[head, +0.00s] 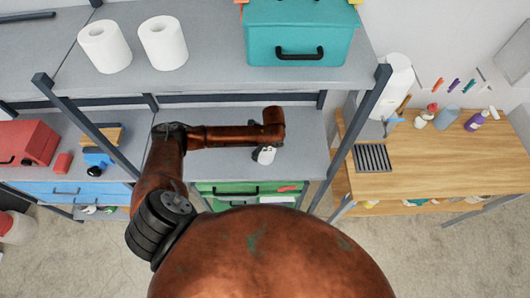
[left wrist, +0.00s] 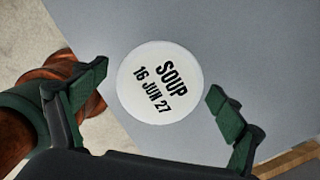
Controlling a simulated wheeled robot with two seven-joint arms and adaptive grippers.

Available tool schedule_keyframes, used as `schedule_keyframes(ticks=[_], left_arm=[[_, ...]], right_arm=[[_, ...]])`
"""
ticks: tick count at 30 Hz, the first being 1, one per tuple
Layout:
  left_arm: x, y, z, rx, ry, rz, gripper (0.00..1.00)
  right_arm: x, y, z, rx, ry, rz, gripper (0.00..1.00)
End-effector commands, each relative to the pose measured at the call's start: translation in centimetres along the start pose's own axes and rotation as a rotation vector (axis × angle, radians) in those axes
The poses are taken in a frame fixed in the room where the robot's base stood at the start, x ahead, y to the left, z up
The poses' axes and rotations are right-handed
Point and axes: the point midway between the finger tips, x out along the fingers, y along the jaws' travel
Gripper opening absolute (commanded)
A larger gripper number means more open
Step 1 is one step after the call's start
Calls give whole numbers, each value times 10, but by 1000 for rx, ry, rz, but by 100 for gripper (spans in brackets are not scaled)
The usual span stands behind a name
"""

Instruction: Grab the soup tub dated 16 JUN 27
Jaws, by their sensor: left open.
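The soup tub (left wrist: 158,82) shows in the left wrist view as a round white lid printed "SOUP 16 JUN 27". It stands on a grey shelf surface (left wrist: 235,50), near the edge. My left gripper (left wrist: 156,79) is open, with one green-padded finger to each side of the lid in the picture. I see a gap between each finger and the lid. In the head view my left gripper (head: 262,148) is at the end of the brown arm over the lower grey shelf, and a small white shape shows there. My right gripper is not in view.
Two white paper rolls (head: 105,46) and a teal toolbox (head: 300,35) stand on the upper shelf. A dark upright post (head: 352,125) is right of my left gripper. A wooden bench (head: 440,160) with bottles is further right. A red toolbox (head: 25,142) sits far left.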

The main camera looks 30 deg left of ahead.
Motion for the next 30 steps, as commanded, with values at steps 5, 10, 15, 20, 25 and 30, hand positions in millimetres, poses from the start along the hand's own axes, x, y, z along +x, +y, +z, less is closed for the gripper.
schedule_keyframes(ticks=[5,10,15,20,25,30], left_arm=[[0,0,0,0,0,0,87],[0,0,0,0,0,0,75],[0,0,0,0,0,0,64],[0,0,0,0,0,1,52],[0,0,0,0,0,1,41],[0,0,0,0,0,1,29]], right_arm=[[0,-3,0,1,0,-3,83],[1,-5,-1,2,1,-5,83],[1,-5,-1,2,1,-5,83],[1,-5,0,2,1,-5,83],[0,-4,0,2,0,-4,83],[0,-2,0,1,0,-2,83]])
